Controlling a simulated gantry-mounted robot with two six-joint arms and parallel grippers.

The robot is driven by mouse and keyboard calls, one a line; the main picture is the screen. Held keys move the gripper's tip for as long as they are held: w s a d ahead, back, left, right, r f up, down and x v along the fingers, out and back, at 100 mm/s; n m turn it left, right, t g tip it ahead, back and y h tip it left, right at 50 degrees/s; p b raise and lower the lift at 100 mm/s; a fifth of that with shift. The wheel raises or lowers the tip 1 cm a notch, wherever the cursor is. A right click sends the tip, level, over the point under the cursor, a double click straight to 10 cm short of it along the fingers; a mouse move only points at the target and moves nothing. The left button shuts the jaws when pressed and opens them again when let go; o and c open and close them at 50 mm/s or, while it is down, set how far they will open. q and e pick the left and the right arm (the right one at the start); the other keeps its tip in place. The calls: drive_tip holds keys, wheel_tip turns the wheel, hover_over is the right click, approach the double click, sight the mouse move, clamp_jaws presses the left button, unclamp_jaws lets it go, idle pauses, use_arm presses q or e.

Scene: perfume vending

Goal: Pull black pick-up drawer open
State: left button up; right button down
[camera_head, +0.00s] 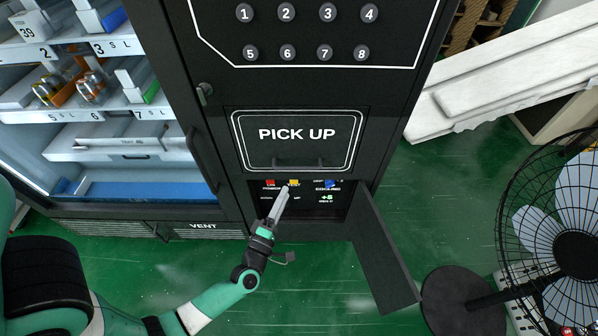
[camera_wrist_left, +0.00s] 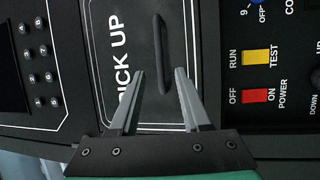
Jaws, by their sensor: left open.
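The black pick-up drawer (camera_head: 344,146) has a white outline and the words PICK UP, and its front looks flush with the black machine. Its dark handle (camera_head: 299,163) runs along the lower part of the front. My left gripper (camera_head: 284,190) shows just below the drawer in the head view. In the left wrist view, my left gripper (camera_wrist_left: 159,72) is open and empty, facing the drawer front (camera_wrist_left: 112,60). The bar handle (camera_wrist_left: 163,50) appears in line with the gap between the fingers; I cannot tell the remaining distance. My right gripper is not in view.
Below the drawer is an open compartment with a red switch (camera_wrist_left: 255,96) and a yellow switch (camera_wrist_left: 256,57). Its door (camera_head: 385,255) hangs open at the right. A black fan (camera_head: 570,245) stands further right. A glass-fronted display (camera_head: 110,130) is at left. Green floor lies in front.

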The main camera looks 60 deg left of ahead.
sight(298, 167)
use_arm(q)
drive_tip(key=b+x, duration=0.2)
drive_tip(key=x, duration=0.9)
drive_tip(key=shift+d, duration=0.1)
clamp_jaws()
idle(0.9)
